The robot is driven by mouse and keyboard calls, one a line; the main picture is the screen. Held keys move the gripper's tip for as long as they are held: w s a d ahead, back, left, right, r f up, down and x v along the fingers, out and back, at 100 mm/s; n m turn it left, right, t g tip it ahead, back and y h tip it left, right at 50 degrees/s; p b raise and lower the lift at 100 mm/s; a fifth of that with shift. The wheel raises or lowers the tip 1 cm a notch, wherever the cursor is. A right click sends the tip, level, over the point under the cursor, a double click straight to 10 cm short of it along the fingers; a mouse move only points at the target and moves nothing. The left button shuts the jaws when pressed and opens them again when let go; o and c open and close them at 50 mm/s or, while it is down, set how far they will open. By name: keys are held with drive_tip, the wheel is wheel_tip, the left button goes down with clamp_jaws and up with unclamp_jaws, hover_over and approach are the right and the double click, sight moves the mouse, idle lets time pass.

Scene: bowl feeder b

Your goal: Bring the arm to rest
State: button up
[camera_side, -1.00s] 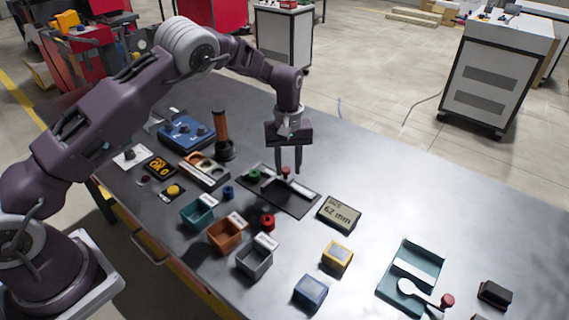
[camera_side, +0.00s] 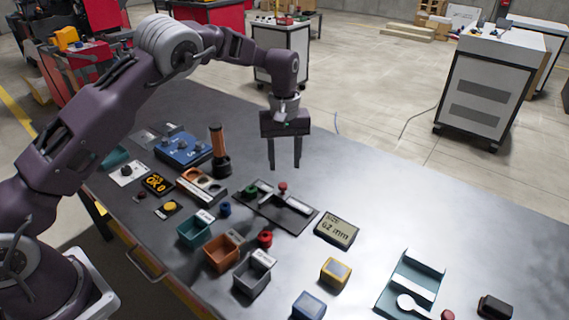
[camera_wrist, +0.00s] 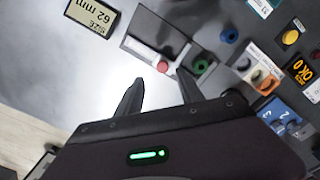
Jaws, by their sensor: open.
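My gripper (camera_side: 284,166) hangs in the air above the table, its two fingers pointing down and apart with nothing between them. In the side view it is above and behind the dark fixture plate (camera_side: 298,209), which carries a green ring (camera_side: 251,190) and a red knob (camera_side: 283,186). In the wrist view the gripper (camera_wrist: 160,80) shows both fingers spread, with the red knob (camera_wrist: 163,67) seen beyond the gap and the green ring (camera_wrist: 200,66) to its right.
A display reading 62 mm (camera_side: 337,228) lies right of the plate. Teal (camera_side: 192,236), orange (camera_side: 219,254) and grey (camera_side: 252,277) bins stand in front. An orange-handled tool (camera_side: 217,145) stands upright left of my gripper. The table's right rear is clear.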

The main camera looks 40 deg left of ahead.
drive_tip(key=s+r+m+t+h, duration=0.1)
drive_tip(key=s+r+m, duration=0.1)
drive_tip(key=s+r, duration=0.6)
drive_tip(key=s+r+m+t, duration=0.1)
drive_tip(key=s+r, duration=0.4)
drive_tip(key=r, duration=0.6)
drive_tip(key=s+a+m+t+y, duration=0.1)
drive_tip(key=s+m+t, duration=0.2)
drive_tip(key=s, duration=2.1)
drive_tip(key=m, duration=0.3)
drive_tip(key=shift+s+f+t, duration=0.15)
drive_tip(key=shift+s+t, duration=0.15)
